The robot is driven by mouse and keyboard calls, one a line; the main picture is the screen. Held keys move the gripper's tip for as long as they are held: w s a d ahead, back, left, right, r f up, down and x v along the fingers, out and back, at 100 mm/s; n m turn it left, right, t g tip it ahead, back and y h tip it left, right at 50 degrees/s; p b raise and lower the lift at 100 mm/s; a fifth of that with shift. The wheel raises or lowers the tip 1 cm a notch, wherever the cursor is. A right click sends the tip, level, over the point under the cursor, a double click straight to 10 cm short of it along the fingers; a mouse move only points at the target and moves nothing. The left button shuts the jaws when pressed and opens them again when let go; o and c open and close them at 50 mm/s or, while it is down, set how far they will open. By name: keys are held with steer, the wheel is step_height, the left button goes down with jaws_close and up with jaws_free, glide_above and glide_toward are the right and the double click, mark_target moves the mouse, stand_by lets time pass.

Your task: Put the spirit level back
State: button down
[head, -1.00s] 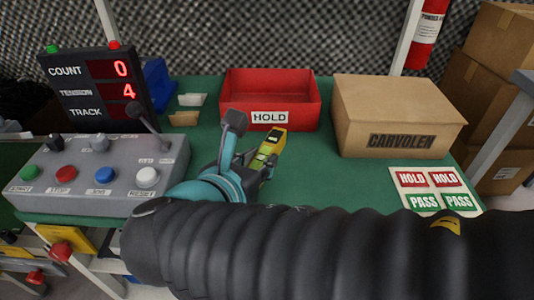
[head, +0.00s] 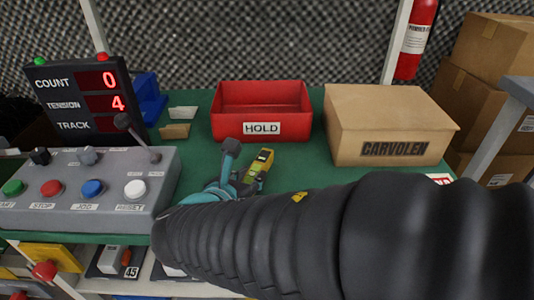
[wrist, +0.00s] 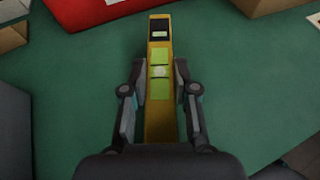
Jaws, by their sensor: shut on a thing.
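The spirit level (head: 262,162) is a yellow bar with green vial windows and a dark end. It also shows in the wrist view (wrist: 159,52), pointing away from me between the fingers. My gripper (head: 243,180) is shut on it, with one finger on each long side; the wrist view shows both fingers (wrist: 160,100) against it. It is over the green bench top (head: 300,165), in front of the red HOLD bin. I cannot tell whether it touches the bench. My black sleeved arm hides the front of the bench.
A red HOLD bin (head: 262,112) stands behind my gripper. A CARVOLEN carton (head: 390,125) stands to its right. A grey control box (head: 90,190) and a count display (head: 88,98) stand left. A blue holder (head: 149,98) and small cards (head: 176,131) lie behind. Green bench between is clear.

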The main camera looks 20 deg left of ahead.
steer(key=shift+f, duration=0.1)
steer(key=c, duration=0.9)
jaws_free()
steer(key=shift+r, duration=0.25)
steer(key=p+v, duration=0.1)
steer(key=v, duration=1.1)
steer(key=shift+f, duration=0.1)
